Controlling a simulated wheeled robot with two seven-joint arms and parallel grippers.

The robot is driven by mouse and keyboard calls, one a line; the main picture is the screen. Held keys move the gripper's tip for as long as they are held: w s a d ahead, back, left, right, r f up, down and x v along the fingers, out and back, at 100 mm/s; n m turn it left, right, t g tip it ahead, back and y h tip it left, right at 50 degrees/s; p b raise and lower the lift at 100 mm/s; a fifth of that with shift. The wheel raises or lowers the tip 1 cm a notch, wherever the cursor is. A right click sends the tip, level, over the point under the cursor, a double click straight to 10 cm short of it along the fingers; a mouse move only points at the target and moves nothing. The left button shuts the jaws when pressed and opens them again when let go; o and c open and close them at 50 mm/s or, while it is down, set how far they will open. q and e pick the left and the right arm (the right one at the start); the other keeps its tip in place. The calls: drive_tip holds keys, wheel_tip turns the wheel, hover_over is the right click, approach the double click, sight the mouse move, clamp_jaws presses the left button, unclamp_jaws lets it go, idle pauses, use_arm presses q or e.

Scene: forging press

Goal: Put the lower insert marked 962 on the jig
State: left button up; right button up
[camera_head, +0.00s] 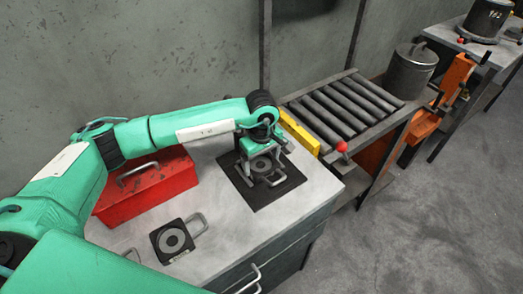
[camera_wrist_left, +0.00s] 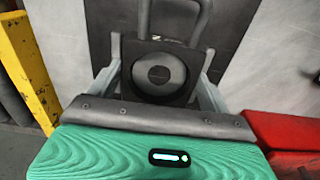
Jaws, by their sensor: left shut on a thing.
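My left gripper (camera_head: 262,170) reaches down over a dark square mat (camera_head: 262,198) on the grey cabinet top. It is shut on a dark square insert (camera_wrist_left: 159,98) with a grey ring face and a bent handle (camera_wrist_left: 178,28); a finger lies on each side of it. The insert is at or just above the mat; I cannot tell if it touches. A second dark insert (camera_head: 172,241) with a grey ring and handle lies flat near the front of the cabinet top. I cannot read a number on either insert. My right gripper is not in view.
A red toolbox (camera_head: 146,188) stands behind the second insert. A yellow block (camera_head: 300,131) borders the cabinet, beside a roller conveyor (camera_head: 345,105) with a red knob (camera_head: 342,147). A grey lidded pot (camera_head: 411,70) stands beyond. The cabinet top between the inserts is clear.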

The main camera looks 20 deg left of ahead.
use_arm(q)
drive_tip(key=shift+w, duration=0.1)
drive_tip(key=shift+f, duration=0.15)
drive_tip(key=o, duration=2)
drive_tip(key=shift+c, duration=0.2)
